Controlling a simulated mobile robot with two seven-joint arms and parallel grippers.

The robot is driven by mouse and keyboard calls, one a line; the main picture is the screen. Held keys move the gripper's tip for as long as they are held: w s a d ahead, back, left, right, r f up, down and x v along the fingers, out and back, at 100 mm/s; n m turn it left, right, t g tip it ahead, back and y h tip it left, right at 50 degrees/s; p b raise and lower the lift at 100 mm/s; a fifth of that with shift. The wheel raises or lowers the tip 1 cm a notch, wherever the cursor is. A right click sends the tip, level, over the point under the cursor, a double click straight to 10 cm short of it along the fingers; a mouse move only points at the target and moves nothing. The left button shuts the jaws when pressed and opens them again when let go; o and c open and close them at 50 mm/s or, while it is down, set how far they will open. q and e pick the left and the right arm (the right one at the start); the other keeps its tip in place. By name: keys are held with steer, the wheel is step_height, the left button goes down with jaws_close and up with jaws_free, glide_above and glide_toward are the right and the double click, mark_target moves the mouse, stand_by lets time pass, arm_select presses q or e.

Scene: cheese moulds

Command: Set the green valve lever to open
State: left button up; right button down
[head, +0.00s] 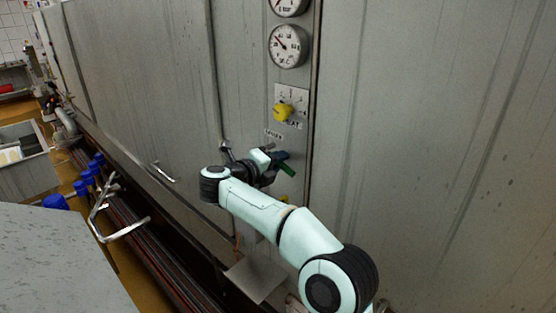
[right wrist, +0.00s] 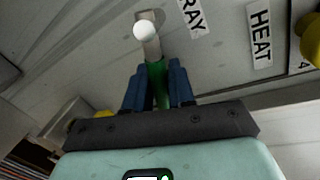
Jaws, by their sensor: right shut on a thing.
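The green valve lever (head: 287,169) is on the grey wall panel below the yellow knob, and its green end pokes out at the lower right of my right gripper (head: 277,157). In the right wrist view the lever (right wrist: 157,74) stands between the two blue fingers of my right gripper (right wrist: 160,85), which are shut on it. A pale round-ended metal fitting (right wrist: 146,32) is just beyond the lever. The gripper hides part of the lever and its mount in the head view. My left gripper is not in view.
A yellow knob (head: 283,112) sits above the lever, with a round gauge (head: 289,46) higher up. HEAT (right wrist: 260,32) and partly cut-off RAY (right wrist: 191,15) labels are beside the lever. A grey pipe (head: 213,80) runs down the wall to the left. The wall at right is bare.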

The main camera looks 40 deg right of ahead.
steer(key=shift+s+r+n, duration=0.15)
steer(key=shift+r+n, duration=0.4)
steer(key=shift+n, duration=0.25)
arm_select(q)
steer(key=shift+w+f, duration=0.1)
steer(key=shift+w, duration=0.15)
arm_select(e)
steer(key=shift+r+n+g, duration=0.2)
steer(key=shift+n+g, duration=0.1)
steer(key=shift+n, duration=0.1)
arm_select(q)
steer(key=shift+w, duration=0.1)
arm_select(e)
steer(key=shift+r, duration=0.1)
steer(key=c, duration=1.1)
jaws_free()
arm_select(q)
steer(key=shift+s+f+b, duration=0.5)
steer(key=shift+b, duration=0.05)
arm_select(e)
steer(key=v, duration=1.3)
steer(key=shift+a, duration=0.2)
